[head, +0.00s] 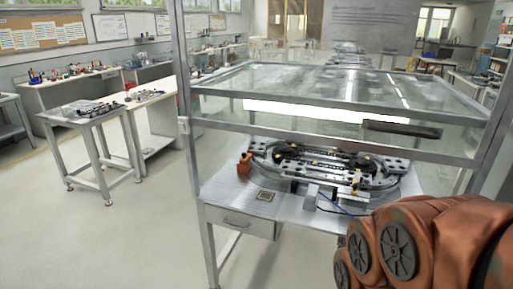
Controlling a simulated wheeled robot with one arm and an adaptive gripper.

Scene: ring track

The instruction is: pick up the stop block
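The ring track (390,180), an oval metal rail with dark fittings, sits on a metal table (232,205) inside a glass-walled enclosure. A small orange-red block (244,165) stands at the track's left end. A small grey block (311,195) is at the track's front edge. I cannot tell for sure which of these pieces is the stop block. My gripper is not in view; only part of my orange arm shows at the lower right.
A small square chip-like piece (265,196) lies on the table front. A glass cover (300,80) with a dark handle (402,129) and metal posts (184,125) surround the track. A side table (82,115) stands left. Floor between is clear.

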